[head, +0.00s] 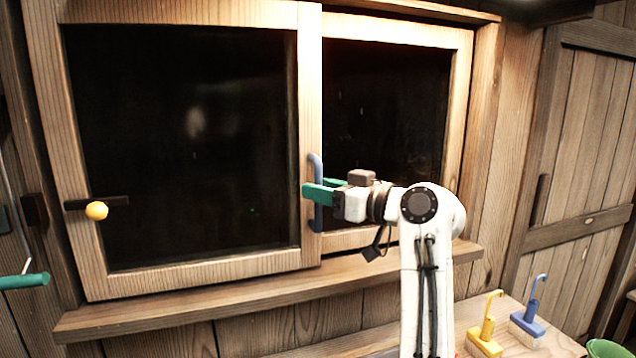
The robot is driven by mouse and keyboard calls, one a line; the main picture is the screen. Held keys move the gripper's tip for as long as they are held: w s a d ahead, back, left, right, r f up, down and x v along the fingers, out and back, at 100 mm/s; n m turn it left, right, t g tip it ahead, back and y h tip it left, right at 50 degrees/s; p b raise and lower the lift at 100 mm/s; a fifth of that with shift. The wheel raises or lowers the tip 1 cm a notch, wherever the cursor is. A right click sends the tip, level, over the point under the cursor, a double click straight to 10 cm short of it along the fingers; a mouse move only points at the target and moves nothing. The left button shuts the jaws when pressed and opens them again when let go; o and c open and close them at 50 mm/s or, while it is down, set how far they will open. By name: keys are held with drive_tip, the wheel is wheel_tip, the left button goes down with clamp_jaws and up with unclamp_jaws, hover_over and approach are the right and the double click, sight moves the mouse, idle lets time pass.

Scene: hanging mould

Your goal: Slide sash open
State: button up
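The wooden window has a front sash (310,100) with a dark pane at the left, and its right stile overlaps the pane beside it. A blue upright handle (316,222) sits on that stile. My gripper (319,190) is at the middle of the handle, and its green fingers hide part of it. Whether the fingers press on the handle from both sides cannot be told. A yellow knob (97,210) on a dark bar (118,201) is at the sash's left stile.
A wooden sill (200,311) juts out under the window. A yellow brush (487,330) and a blue brush (530,318) stand on a bench (462,313) at the lower right, near a green bowl (606,349). A green-gripped lever (25,281) hangs at the left. A plank door (580,140) is at the right.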

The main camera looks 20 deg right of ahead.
drive_tip(key=shift+w+a, duration=0.4)
drive_tip(key=shift+w, duration=0.15)
drive_tip(key=shift+c, duration=0.5)
clamp_jaws()
